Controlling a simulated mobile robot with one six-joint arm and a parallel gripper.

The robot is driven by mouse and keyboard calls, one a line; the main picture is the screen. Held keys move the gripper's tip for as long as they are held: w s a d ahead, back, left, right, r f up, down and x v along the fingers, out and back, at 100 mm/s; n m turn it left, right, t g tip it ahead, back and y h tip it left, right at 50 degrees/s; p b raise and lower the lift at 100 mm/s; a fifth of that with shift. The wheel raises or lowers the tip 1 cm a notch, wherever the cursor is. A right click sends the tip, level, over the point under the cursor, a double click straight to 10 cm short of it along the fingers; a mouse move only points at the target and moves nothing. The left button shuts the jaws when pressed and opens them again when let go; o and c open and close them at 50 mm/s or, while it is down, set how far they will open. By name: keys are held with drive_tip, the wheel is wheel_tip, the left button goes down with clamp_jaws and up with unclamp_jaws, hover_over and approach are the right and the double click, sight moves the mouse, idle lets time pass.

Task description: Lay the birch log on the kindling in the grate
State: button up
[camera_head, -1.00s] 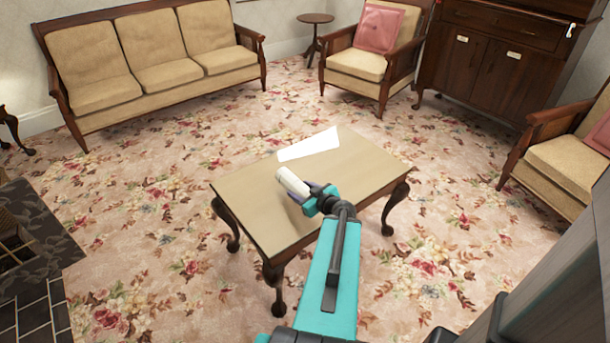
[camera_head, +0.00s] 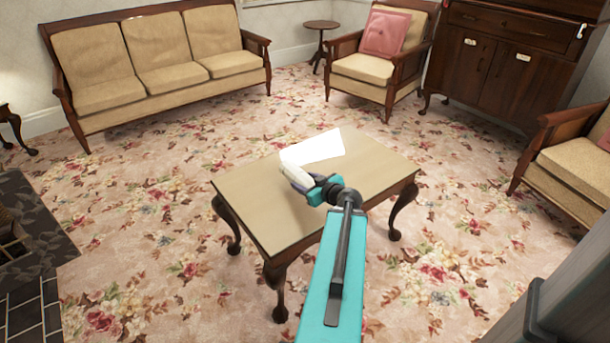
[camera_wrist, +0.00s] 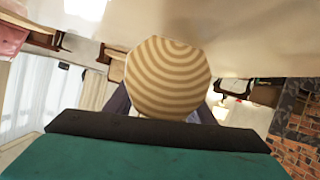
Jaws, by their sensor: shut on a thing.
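The birch log (camera_head: 294,169) is pale and is held at the end of my arm over the wooden table. My gripper (camera_head: 305,184) is shut on it. In the wrist view the log's ringed, round cut end (camera_wrist: 167,78) faces the camera, between the dark fingers of my gripper (camera_wrist: 165,108). The gap between log and tabletop cannot be judged. At the left edge of the head view, part of the fireplace opening (camera_head: 10,240) shows with some light wood inside; the grate and kindling are mostly out of frame.
The low table (camera_head: 255,205) stands mid-room with a bright white patch (camera_head: 316,148) on its top. A dark stone hearth (camera_head: 35,250) is at the left. A sofa (camera_head: 160,65), armchairs (camera_head: 372,68) and a cabinet (camera_head: 490,70) line the back and right. Carpet between table and hearth is clear.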

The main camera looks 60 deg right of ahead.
drive_tip(key=shift+w+d+f+b, duration=0.1)
drive_tip(key=shift+w+d+b, duration=0.35)
drive_tip(key=shift+b, duration=1.4)
drive_tip(key=shift+w+d+f+b, duration=0.15)
drive_tip(key=shift+d+b, duration=0.35)
drive_tip(key=shift+b, duration=1.3)
drive_tip(key=shift+w+d+f+b, duration=0.1)
drive_tip(key=shift+w+d+b, duration=0.1)
drive_tip(key=shift+w+d, duration=1.05)
drive_tip(key=shift+w+d+f+b, duration=0.1)
drive_tip(key=shift+w+d+b, duration=0.15)
drive_tip(key=shift+w+d, duration=1)
drive_tip(key=shift+w+d+f+b, duration=0.15)
drive_tip(key=shift+w+d, duration=0.5)
drive_tip(key=shift+d, duration=1.2)
drive_tip(key=shift+f+b, duration=0.7)
drive_tip(key=shift+f, duration=1)
drive_tip(key=shift+f, duration=0.1)
drive_tip(key=o, duration=1.5)
drive_tip(key=shift+p+v, duration=1.05)
drive_tip(key=shift+v, duration=5.05)
